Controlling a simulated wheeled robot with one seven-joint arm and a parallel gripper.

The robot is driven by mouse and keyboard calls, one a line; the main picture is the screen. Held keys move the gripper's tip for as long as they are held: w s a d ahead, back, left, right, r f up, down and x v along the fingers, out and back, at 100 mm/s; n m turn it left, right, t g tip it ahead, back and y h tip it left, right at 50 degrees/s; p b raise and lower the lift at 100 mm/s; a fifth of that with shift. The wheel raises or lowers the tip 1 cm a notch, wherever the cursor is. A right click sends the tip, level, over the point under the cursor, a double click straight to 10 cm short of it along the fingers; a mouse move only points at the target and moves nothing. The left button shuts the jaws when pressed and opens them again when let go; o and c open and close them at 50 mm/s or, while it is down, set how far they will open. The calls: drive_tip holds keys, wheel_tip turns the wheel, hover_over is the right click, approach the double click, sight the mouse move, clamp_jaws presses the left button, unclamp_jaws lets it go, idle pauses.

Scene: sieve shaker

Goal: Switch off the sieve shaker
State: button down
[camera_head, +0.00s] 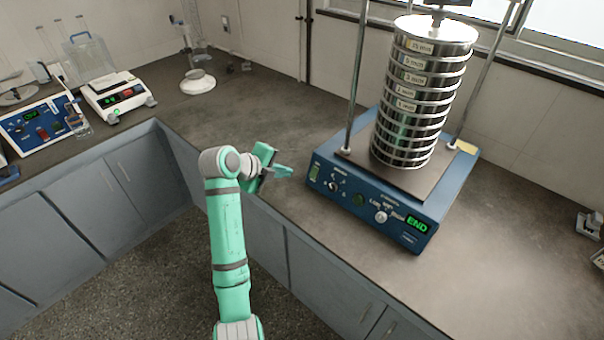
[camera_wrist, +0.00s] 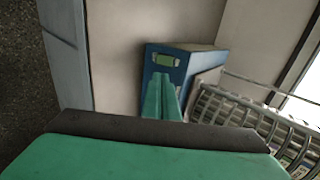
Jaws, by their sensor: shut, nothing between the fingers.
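The sieve shaker (camera_head: 430,190) stands on the counter at the right in the head view, a blue base with a tall stack of metal sieves (camera_head: 425,90) clamped between rods. Its front panel has knobs, a green switch (camera_head: 314,171) at the left end, and a green display (camera_head: 417,225) reading END. My gripper (camera_head: 288,172) is shut and empty, just left of the panel's left end, its fingers pointing at it. In the wrist view the fingers (camera_wrist: 163,98) reach toward the blue base (camera_wrist: 200,60), with the lit green switch (camera_wrist: 166,60) beyond the tips. Contact cannot be told.
The counter (camera_head: 270,110) is clear behind my gripper. A balance (camera_head: 115,95), a blue instrument (camera_head: 40,128), a beaker (camera_head: 78,124) and a white stand (camera_head: 197,82) are at the left. Cabinets (camera_head: 330,280) lie below the counter's front edge. A window is behind the shaker.

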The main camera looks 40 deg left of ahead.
sight(312, 175)
drive_tip(key=x, duration=1.4)
